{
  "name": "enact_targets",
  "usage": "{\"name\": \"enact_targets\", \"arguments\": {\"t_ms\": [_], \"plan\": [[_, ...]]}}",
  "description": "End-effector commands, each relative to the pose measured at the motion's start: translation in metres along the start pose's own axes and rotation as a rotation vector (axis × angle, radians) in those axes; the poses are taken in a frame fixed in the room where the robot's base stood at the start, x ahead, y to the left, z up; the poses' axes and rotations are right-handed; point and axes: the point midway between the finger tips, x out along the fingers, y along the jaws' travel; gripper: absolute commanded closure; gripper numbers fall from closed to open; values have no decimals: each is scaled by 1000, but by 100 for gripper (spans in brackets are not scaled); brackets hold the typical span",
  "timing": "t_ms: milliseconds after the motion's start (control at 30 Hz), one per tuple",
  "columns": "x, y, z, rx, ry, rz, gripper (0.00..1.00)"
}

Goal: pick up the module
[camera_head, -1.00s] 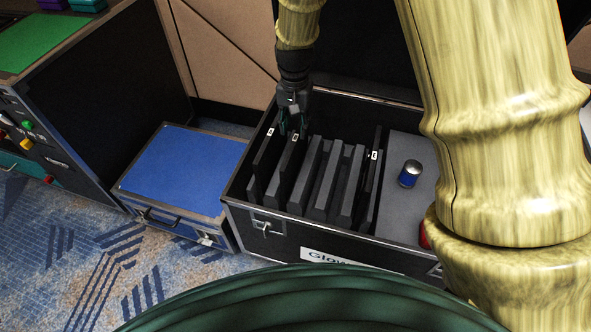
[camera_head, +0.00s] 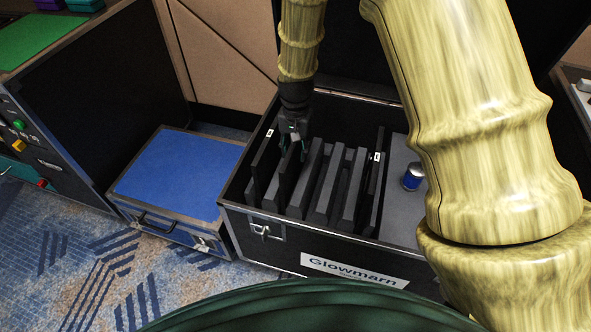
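Dark flat modules stand on edge in the slots of an open black flight case (camera_head: 249,222). One module (camera_head: 264,165) with a small white label is at the left. Another labelled module (camera_head: 372,185) stands at the right end of the slots.
Grey foam dividers (camera_head: 327,185) fill the middle slots. A blue-and-silver can (camera_head: 413,176) stands on the grey panel at the case's right. A blue-topped low case (camera_head: 180,172) sits to the left. A black cabinet (camera_head: 95,110) stands farther left. Patterned carpet is clear in front.

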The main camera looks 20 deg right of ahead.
Motion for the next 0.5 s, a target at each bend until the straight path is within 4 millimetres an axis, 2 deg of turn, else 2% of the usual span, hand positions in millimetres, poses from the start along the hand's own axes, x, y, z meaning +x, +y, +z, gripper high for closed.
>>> {"name": "enact_targets", "arguments": {"t_ms": [33,100,333,367,500], "plan": [[9,0,0,0,0,0,61],[13,0,0,0,1,0,61],[13,0,0,0,1,0,61],[13,0,0,0,1,0,64],[13,0,0,0,1,0,90]]}}
